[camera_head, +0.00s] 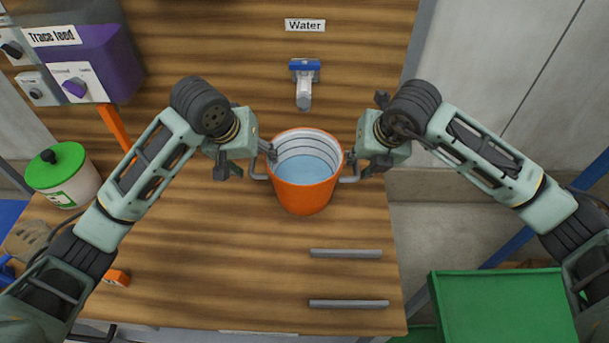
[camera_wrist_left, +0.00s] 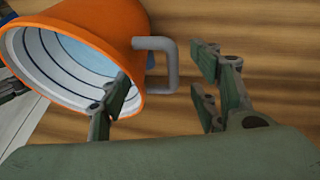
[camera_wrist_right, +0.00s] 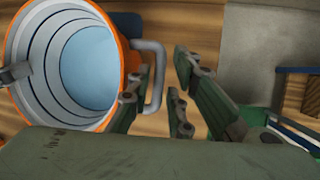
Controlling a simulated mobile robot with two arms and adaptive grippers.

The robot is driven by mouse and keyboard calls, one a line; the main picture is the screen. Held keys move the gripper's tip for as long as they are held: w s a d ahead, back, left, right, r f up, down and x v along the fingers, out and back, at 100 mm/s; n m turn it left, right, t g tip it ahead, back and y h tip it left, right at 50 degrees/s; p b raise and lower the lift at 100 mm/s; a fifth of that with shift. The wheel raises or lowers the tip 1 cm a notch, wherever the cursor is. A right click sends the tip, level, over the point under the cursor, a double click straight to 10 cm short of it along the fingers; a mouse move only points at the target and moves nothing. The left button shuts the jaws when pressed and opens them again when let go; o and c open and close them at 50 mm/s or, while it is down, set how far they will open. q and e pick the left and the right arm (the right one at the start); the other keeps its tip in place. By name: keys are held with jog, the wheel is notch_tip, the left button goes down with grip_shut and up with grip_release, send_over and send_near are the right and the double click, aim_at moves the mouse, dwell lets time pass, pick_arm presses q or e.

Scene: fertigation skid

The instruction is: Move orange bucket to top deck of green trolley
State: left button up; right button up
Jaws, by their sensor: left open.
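The orange bucket (camera_head: 305,196) stands upright on the wooden bench below the water tap and holds water. It has a grey handle on each side. My left gripper (camera_head: 262,158) is open at its left handle; in the left wrist view the handle (camera_wrist_left: 172,62) shows between the spread fingers, with one finger over the bucket's mouth. My right gripper (camera_head: 354,166) is at the right handle; in the right wrist view the handle (camera_wrist_right: 156,75) shows between its fingers, with a gap beside it. The green trolley (camera_head: 500,305) is at the lower right, only partly in view.
The water tap (camera_head: 304,85) is on the panel behind the bucket. A white tub with green lid (camera_head: 62,172) and a purple feed unit (camera_head: 105,60) are at the left. Two grey bars (camera_head: 346,253) lie in front of the bucket. Bare floor separates bench and trolley.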

aim_at(357, 161)
pick_arm(q)
jog(key=shift+x, duration=1.6)
pick_arm(e)
jog(key=shift+x, duration=1.65)
pick_arm(q)
jog(key=shift+c, duration=0.6)
pick_arm(e)
jog(key=shift+c, duration=0.5)
pick_arm(q)
jog(key=c, duration=0.4)
pick_arm(e)
grip_shut()
pick_arm(q)
grip_shut()
pick_arm(e)
jog(key=shift+d, duration=0.1)
pick_arm(q)
jog(key=shift+a+f, duration=0.1)
